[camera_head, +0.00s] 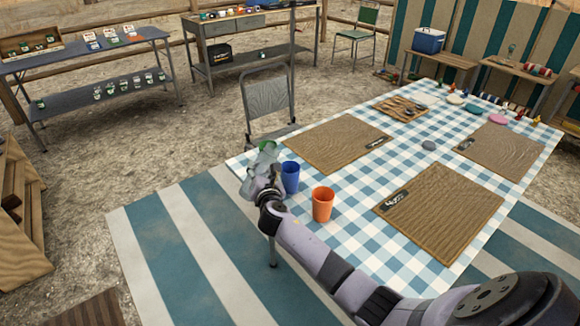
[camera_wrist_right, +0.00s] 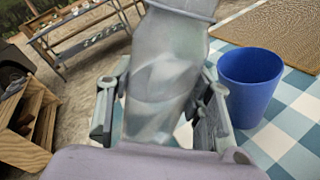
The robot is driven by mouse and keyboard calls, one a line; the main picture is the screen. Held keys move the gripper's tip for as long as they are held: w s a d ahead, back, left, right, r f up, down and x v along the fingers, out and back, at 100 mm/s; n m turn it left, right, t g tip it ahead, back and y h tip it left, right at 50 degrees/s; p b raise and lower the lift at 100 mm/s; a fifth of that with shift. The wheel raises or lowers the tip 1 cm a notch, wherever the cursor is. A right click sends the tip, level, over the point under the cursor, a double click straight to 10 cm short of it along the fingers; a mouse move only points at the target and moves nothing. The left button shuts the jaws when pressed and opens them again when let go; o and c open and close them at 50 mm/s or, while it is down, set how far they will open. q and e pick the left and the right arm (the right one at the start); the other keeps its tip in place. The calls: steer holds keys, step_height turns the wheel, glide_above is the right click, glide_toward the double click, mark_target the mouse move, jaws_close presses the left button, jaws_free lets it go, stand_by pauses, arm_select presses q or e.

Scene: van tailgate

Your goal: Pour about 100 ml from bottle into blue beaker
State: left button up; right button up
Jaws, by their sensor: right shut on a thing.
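The blue beaker (camera_head: 290,178) stands upright near the left corner of the checked table. It also shows in the right wrist view (camera_wrist_right: 248,88), just right of my right gripper, with its open rim up. My right gripper (camera_head: 259,182) is shut on the bottle (camera_wrist_right: 165,75), a grey, see-through vessel. In the head view the bottle (camera_head: 258,166) is left of the beaker, apart from it, near the table edge. Its outline is partly hidden by the gripper, and I cannot tell its liquid level. My left gripper is not in view.
An orange cup (camera_head: 323,204) stands right of the blue beaker. Woven mats (camera_head: 337,144) lie on the checked table (camera_head: 335,249). A green object (camera_head: 267,146) shows beside the bottle, partly hidden. A folding chair (camera_head: 268,100) stands behind the table corner.

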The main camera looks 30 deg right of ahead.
steer(key=shift+d+r+m, duration=0.15)
steer(key=shift+r+m, duration=0.15)
steer(key=shift+r, duration=0.3)
step_height(320, 180, down, 3)
steer(key=shift+r+m+y+b, duration=0.1)
steer(key=shift+m+y+b, duration=0.2)
steer(key=shift+m+b, duration=0.65)
steer(key=shift+a+m+y, duration=0.35)
steer(key=shift+m+y, duration=0.05)
steer(key=shift+m, duration=0.15)
steer(key=shift+r+p, duration=0.35)
steer(key=shift+r, duration=0.05)
arm_select(q)
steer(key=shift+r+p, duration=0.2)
steer(key=shift+p, duration=0.3)
arm_select(e)
steer(key=shift+a+r+m+g+y, duration=0.1)
steer(key=shift+r+m+g+y, duration=0.1)
steer(key=shift+r+m, duration=0.3)
steer(key=shift+a+r+m+g+y, duration=0.1)
steer(key=shift+r+m+y, duration=0.1)
steer(key=shift+m, duration=0.5)
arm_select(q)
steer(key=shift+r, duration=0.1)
arm_select(e)
steer(key=shift+r, duration=0.1)
